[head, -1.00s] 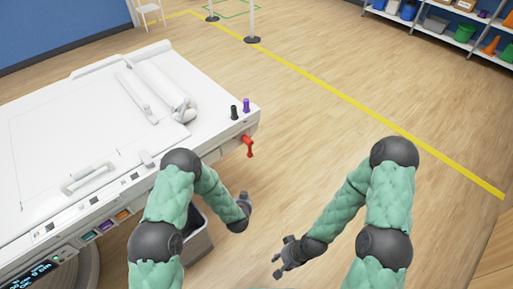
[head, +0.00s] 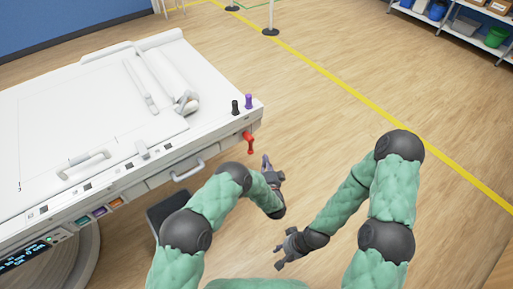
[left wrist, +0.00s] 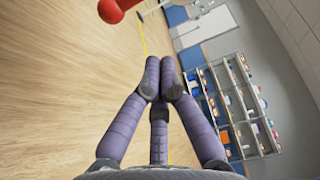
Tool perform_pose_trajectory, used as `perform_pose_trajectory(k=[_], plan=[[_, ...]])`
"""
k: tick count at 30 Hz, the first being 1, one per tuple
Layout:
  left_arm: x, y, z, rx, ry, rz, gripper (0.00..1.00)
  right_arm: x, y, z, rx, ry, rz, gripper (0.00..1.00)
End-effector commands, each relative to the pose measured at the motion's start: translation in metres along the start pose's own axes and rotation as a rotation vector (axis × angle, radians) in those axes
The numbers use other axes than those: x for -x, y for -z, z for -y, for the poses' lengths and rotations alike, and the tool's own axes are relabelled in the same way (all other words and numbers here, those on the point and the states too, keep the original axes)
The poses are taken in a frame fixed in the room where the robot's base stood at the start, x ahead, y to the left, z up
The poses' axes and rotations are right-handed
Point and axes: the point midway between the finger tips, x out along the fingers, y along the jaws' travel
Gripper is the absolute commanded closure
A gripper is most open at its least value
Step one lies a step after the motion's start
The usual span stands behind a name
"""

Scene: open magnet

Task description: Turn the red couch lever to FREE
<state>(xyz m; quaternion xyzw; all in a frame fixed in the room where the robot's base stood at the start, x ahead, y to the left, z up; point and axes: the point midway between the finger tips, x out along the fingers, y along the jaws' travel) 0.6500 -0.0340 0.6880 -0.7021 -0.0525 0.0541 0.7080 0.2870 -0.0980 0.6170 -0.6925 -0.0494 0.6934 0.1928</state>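The red couch lever (head: 249,141) hangs on the near right corner of the white couch (head: 222,98), below its top edge. Its red end also shows at the top of the left wrist view (left wrist: 116,8). My left gripper (head: 267,160) is just right of and below the lever in the head view, apart from it. In the left wrist view its purple fingers (left wrist: 160,64) come together at the tips with nothing between them. My right gripper (head: 280,254) is lower, away from the couch, with its fingers spread and empty. Any FREE marking is too small to read.
A drawer-like handle (head: 188,171) and a dark bin (head: 168,208) are left of my left arm. The floor to the right is clear.

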Motion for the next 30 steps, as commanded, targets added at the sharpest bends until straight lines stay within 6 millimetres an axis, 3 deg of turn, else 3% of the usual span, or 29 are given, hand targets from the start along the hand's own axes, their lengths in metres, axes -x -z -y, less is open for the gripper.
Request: perform_pose_trajectory(k=[8, 25, 30], plan=[[-0.01, -0.001, -0.001, 0.003, 0.001, 0.001, 1.0, -0.004, 0.0, -0.001, 0.0, 0.0, 0.0, 0.6], [-0.102, -0.001, -0.003, 0.003, 0.0, 0.001, 1.0, -0.037, 0.002, -0.013, 0.0, 0.0, 0.0, 0.6], [-0.088, -0.016, -0.001, 0.001, -0.004, -0.001, 1.0, -0.038, 0.002, -0.013, 0.0, 0.0, 0.0, 0.6]])
